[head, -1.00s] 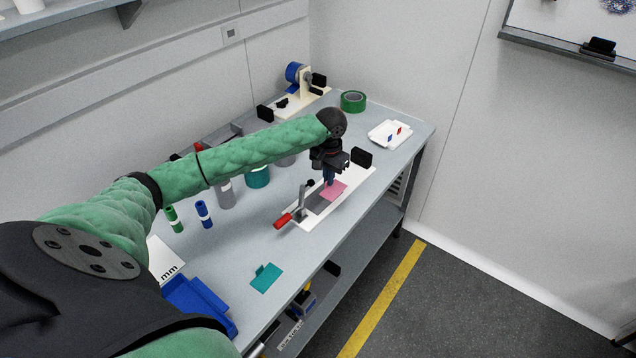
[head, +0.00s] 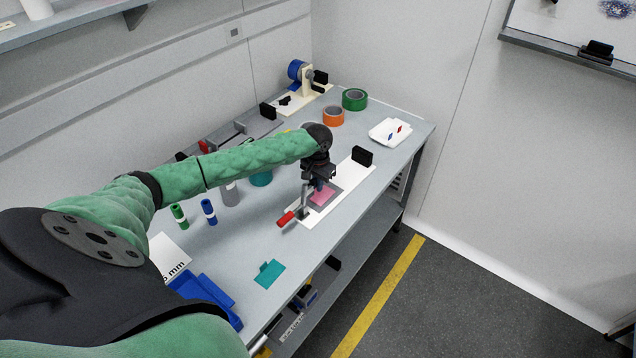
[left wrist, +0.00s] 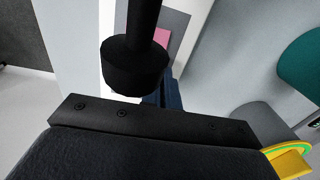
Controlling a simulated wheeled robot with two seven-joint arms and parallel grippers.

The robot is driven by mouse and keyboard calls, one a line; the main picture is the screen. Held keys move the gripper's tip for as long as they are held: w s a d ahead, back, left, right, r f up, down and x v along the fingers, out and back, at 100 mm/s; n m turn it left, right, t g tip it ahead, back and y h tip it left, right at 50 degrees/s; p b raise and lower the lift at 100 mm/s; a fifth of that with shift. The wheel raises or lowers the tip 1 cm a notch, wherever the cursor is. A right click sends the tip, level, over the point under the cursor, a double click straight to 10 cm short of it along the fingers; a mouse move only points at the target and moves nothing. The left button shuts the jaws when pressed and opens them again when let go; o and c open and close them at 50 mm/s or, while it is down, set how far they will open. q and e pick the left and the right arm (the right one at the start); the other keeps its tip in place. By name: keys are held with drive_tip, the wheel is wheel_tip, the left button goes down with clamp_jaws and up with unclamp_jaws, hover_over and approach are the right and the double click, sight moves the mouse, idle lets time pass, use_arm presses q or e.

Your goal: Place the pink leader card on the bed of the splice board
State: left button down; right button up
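The splice board (head: 352,180) is a white plate on the table with a grey bed (head: 334,187) and a red-handled lever clamp (head: 287,217) at its near end. The pink leader card (head: 323,196) is over the grey bed, with grey showing around it; I cannot tell whether it touches the bed. My left gripper (head: 320,186) points down at the card and appears shut on its edge, though the fingertips are small and partly hidden. In the left wrist view the pink card (left wrist: 163,37) shows partly behind a dark cylinder. My right gripper is not in view.
A teal card (head: 269,273) and a blue tray (head: 205,298) lie at the near end. Green (head: 178,215) and blue (head: 208,211) cylinders stand left of the board. Orange (head: 333,116) and green (head: 354,99) tape rolls and a white tray (head: 376,135) are beyond it.

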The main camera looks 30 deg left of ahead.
use_arm(q)
drive_tip(key=c, duration=2.1)
unclamp_jaws()
drive_tip(key=shift+f, duration=0.1)
drive_tip(key=o, duration=0.4)
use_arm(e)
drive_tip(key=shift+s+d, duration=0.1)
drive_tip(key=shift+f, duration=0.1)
